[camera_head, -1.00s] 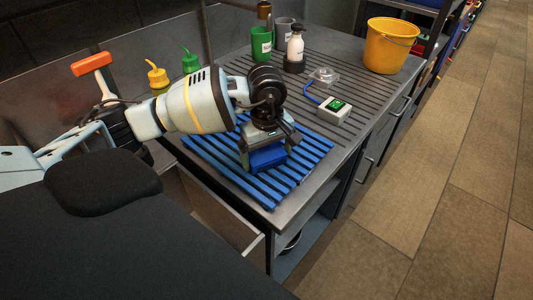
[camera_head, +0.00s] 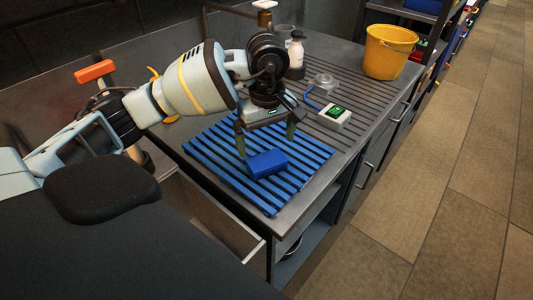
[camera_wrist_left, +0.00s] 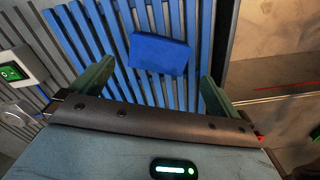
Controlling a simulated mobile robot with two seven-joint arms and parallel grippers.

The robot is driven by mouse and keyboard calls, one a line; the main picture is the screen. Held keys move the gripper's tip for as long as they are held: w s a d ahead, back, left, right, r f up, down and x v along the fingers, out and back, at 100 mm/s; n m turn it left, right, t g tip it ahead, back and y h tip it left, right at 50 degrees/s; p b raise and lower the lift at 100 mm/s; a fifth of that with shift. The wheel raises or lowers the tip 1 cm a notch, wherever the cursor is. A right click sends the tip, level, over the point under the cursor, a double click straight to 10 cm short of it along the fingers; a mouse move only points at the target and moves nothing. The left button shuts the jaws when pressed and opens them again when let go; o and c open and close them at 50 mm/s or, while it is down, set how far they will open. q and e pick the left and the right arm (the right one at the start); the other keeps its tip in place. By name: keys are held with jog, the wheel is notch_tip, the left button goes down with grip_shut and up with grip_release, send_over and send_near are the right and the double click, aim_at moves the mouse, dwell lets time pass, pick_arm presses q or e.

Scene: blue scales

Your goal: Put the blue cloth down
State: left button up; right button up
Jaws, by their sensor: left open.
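The blue cloth (camera_head: 267,163) is a folded block lying on the blue slatted mat (camera_head: 212,155) near the counter's front corner. My left gripper (camera_head: 266,146) is open and empty, raised above and just behind the cloth. In the left wrist view the cloth (camera_wrist_left: 159,54) lies on the slats beyond the gap between the two open green fingers (camera_wrist_left: 152,84), apart from both. My right gripper is not in view.
A white device with a green screen (camera_head: 334,115) sits right of the mat, with a blue cable and a clear dish (camera_head: 323,82) behind it. A white bottle (camera_head: 296,52) and a yellow bucket (camera_head: 389,51) stand farther back. An open drawer (camera_head: 210,217) is below the counter's front-left edge.

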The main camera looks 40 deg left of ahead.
aim_at(267, 161)
pick_arm(q)
jog(key=shift+r, duration=2.3)
jog(key=shift+d+f, duration=0.1)
